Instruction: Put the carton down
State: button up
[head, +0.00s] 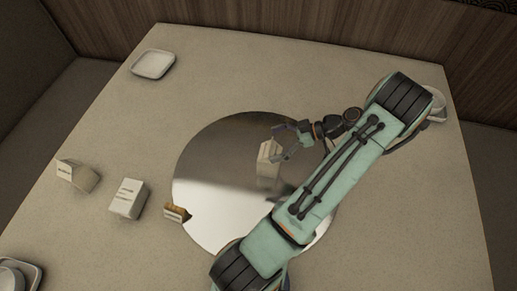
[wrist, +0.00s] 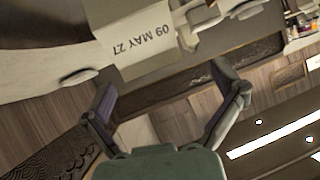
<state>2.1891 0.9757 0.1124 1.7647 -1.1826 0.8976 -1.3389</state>
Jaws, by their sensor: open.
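A pale carton (head: 265,151) stands on the round mirror-like disc (head: 215,165), near the disc's middle. Its reflection shows below it. My gripper (head: 279,143) is just to the right of the carton, with its fingers spread. In the wrist view the carton (wrist: 137,45) shows the print "09 MAY 27". There the open fingers of my gripper (wrist: 162,78) lie below the carton in the picture, and neither finger is clearly touching it.
Two pale cartons, one at the far left (head: 77,175) and one nearer the disc (head: 128,198), stand on the table (head: 110,115). A small orange-and-white box (head: 177,213) is at the disc's left edge. A white square dish (head: 153,64) lies at the back left. The back middle is clear.

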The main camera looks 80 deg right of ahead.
aim_at(276, 152)
jog(key=s+h, duration=0.1)
jog(key=s+f+t+h, duration=0.1)
jog(key=s, duration=0.1)
jog(key=s+f+t, duration=0.1)
jog(key=s, duration=0.1)
jog(key=shift+s+d+m+h, duration=0.1)
jog(key=shift+s+m+h, duration=0.05)
jog(key=shift+m+h, duration=0.2)
jog(key=x, duration=0.6)
jog(key=shift+w+f, duration=0.1)
jog(key=shift+w, duration=0.15)
jog(key=c, duration=1.3)
